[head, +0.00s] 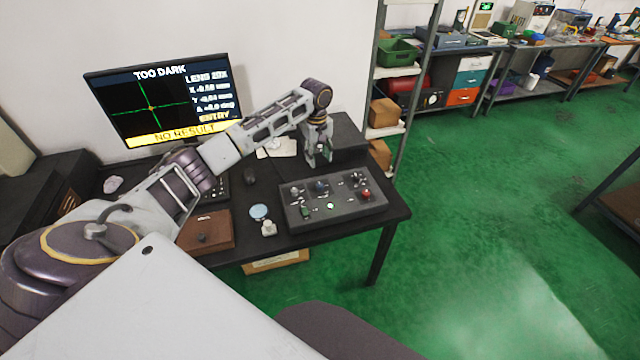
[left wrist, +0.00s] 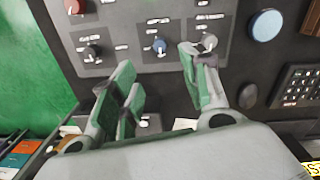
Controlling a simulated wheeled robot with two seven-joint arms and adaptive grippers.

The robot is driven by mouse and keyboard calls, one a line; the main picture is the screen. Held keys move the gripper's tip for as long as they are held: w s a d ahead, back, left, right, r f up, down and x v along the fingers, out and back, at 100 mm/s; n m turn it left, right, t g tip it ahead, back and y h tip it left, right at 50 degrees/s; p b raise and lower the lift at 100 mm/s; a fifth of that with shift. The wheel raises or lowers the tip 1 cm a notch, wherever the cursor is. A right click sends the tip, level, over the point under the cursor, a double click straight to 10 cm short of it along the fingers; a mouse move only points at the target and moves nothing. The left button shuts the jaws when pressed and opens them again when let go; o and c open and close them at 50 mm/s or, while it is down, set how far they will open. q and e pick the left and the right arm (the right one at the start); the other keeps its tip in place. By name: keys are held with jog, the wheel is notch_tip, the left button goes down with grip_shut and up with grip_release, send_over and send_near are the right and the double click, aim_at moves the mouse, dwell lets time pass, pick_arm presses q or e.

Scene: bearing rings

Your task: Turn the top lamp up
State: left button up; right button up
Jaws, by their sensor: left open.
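The dark control box (head: 345,212) lies on the desk with several knobs and buttons on its sloped top. A grey knob (head: 296,191), a blue knob (head: 320,186) and a black knob (head: 355,179) sit along its far side. Their labels are too small to read, so I cannot tell which is the top lamp's. My left gripper (head: 319,158) is open and empty, pointing down just behind the box. In the left wrist view its fingers (left wrist: 157,68) spread below the blue knob (left wrist: 160,46); one fingertip overlaps the grey knob (left wrist: 208,42), contact unclear. My right gripper is not in view.
A monitor (head: 160,100) reads "TOO DARK" and "NO RESULT". A red button (head: 365,196), a pale blue disc (head: 258,212) and a brown box (head: 207,232) are near the gripper. A shelf rack (head: 395,75) stands right of the desk. The green floor is open.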

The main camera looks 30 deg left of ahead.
aim_at(320, 184)
pick_arm(q)
jog(key=shift+f, duration=0.1)
jog(key=shift+w+d+f, duration=0.1)
jog(key=shift+f, duration=3.3)
jog(key=shift+w+d+f, duration=0.1)
jog(key=shift+f, duration=3.3)
jog(key=shift+c, duration=0.5)
grip_shut()
